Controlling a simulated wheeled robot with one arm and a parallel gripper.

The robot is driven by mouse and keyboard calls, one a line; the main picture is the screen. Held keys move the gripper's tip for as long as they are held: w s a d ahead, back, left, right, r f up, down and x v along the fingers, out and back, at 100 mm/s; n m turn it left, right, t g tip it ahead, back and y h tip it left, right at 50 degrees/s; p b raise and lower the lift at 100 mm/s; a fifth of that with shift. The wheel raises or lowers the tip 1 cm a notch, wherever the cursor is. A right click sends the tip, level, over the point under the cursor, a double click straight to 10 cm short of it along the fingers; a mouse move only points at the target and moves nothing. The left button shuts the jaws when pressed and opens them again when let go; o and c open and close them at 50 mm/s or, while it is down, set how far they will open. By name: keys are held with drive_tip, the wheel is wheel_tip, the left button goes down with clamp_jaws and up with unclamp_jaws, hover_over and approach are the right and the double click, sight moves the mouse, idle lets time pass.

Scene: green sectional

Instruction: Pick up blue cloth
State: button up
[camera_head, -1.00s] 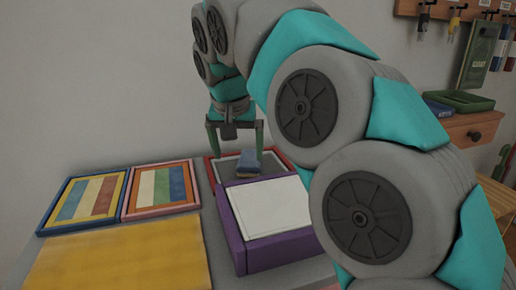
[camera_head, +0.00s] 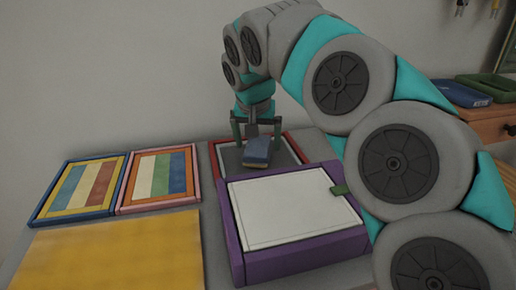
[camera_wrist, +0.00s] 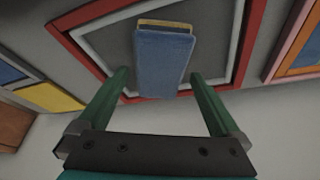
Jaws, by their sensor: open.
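The blue cloth (camera_head: 257,150) is a small folded blue piece with a tan layer at one end. It lies on the grey inside of a red-framed tray (camera_head: 294,147) at the back of the table. In the wrist view the cloth (camera_wrist: 163,62) is at the top middle, and its tan edge shows at its far end. My gripper (camera_head: 256,138) is over the tray, with its two green fingers on either side of the cloth's near part. In the wrist view the gripper (camera_wrist: 160,88) is open, and neither finger visibly touches the cloth.
A purple box (camera_head: 235,236) with a white top stands in front of the tray. Two striped framed panels (camera_head: 84,188) (camera_head: 159,178) and a yellow mat (camera_head: 120,255) lie to the left. A wall is behind. A wooden shelf (camera_head: 497,126) with green and blue items is at right.

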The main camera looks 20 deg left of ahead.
sight(258, 146)
drive_tip(key=shift+w+f, duration=0.1)
drive_tip(key=shift+f, duration=0.1)
drive_tip(key=shift+f, duration=0.3)
idle(0.3)
drive_tip(key=c, duration=1.3)
drive_tip(key=shift+r, duration=0.2)
drive_tip(key=shift+r, duration=0.5)
wheel_tip(258, 146, up, 9)
drive_tip(key=shift+r, duration=0.1)
